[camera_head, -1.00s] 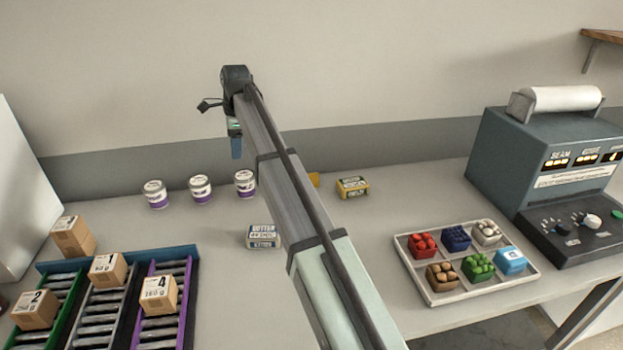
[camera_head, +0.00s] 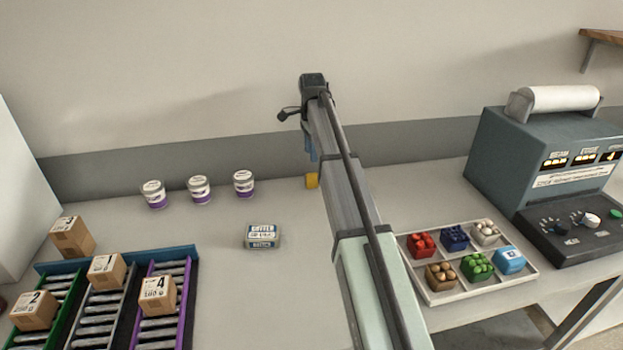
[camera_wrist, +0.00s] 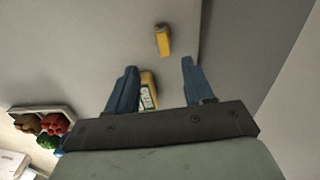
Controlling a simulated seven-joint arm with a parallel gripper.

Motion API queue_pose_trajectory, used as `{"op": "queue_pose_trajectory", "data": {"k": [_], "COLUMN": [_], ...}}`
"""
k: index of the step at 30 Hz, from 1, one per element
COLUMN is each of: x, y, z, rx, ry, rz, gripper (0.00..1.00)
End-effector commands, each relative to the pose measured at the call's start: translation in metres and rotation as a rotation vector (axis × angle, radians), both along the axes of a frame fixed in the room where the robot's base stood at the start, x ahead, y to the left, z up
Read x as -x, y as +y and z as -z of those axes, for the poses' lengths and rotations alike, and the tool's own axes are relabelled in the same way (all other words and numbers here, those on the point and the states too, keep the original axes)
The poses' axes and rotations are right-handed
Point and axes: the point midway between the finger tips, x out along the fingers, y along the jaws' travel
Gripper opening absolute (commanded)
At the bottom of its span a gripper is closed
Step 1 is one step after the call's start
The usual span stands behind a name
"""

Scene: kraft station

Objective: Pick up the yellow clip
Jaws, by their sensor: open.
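The yellow clip (camera_head: 312,181) is a small yellow block at the back of the table, partly hidden by my arm in the head view. In the wrist view the yellow clip (camera_wrist: 163,40) lies alone beyond my fingertips, above the middle of the gap. My gripper (camera_wrist: 159,66) is open, with blue fingers and nothing held. In the head view my gripper (camera_head: 310,152) hangs above the table near the clip. A yellow box with a green and white label (camera_wrist: 147,92) is between the fingers in the wrist view, partly covered by the left finger and gripper body.
Three white and purple tins (camera_head: 199,189) stand at the back left. A butter box (camera_head: 262,237) lies mid-table. A tray of small coloured items (camera_head: 527,272) is right of my arm. Cartons sit on coloured roller lanes (camera_head: 185,303) at left. A wall rises behind the table.

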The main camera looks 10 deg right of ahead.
Motion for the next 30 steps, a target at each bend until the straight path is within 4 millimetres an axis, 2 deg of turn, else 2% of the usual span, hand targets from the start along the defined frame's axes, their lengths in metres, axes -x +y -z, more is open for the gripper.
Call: {"op": "queue_pose_trajectory", "data": {"k": [3,7,16,24,30], "x": [0.001,0.001,-0.002,-0.005,-0.006], "y": [0.0,0.0,0.0,0.0,0.0], "z": [0.023,0.042,0.058,0.092,0.102], "rx": [-0.001,-0.001,0.0,-0.001,0.0], "ry": [0.002,0.002,0.0,0.001,-0.001], "rz": [0.0,0.0,0.0,0.0,0.0], "gripper": [0.52,0.52,0.52,0.52,0.52]}}
